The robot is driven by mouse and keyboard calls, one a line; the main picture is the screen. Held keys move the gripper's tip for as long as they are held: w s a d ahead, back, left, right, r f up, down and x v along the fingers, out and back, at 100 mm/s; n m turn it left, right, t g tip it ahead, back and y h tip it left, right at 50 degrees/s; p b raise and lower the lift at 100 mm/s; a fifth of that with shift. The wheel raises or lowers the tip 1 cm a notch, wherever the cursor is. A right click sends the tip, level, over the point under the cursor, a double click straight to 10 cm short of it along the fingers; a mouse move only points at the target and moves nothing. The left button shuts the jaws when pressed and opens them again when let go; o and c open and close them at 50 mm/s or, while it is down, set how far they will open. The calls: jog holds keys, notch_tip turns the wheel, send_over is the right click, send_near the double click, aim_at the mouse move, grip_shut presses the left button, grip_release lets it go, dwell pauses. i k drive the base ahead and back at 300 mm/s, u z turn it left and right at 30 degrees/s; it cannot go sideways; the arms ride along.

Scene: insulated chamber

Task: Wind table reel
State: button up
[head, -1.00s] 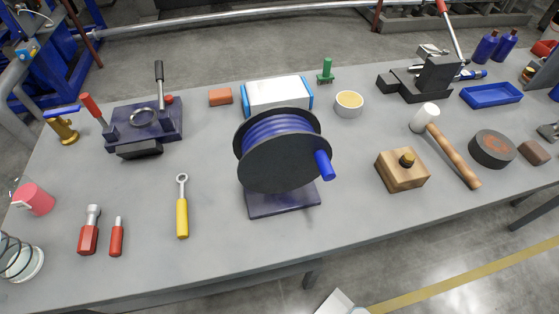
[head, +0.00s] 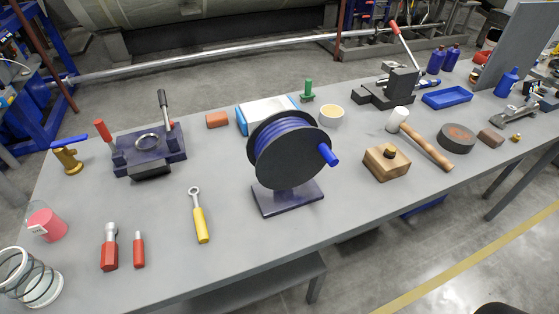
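The table reel (head: 287,150) stands upright near the middle of the grey workbench. It has black round side plates, blue line wound between them and a dark base plate (head: 288,198) on the bench. A blue crank handle (head: 328,155) sticks out from the right part of its front plate. My gripper does not show in the head view, and nothing touches the reel.
A white and blue box (head: 265,112) stands behind the reel. A yellow-handled eye tool (head: 199,217) lies to its left, a wooden block (head: 386,163) and a mallet (head: 425,143) to its right. Bare bench (head: 340,210) lies in front of the block.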

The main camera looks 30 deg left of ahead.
aim_at(288, 148)
jog(key=u, duration=0.15)
jog(key=i, duration=0.15)
jog(key=u, duration=2.55)
jog(key=k, duration=1)
jog(key=z, duration=0.6)
jog(key=i, duration=1)
jog(key=u, duration=0.1)
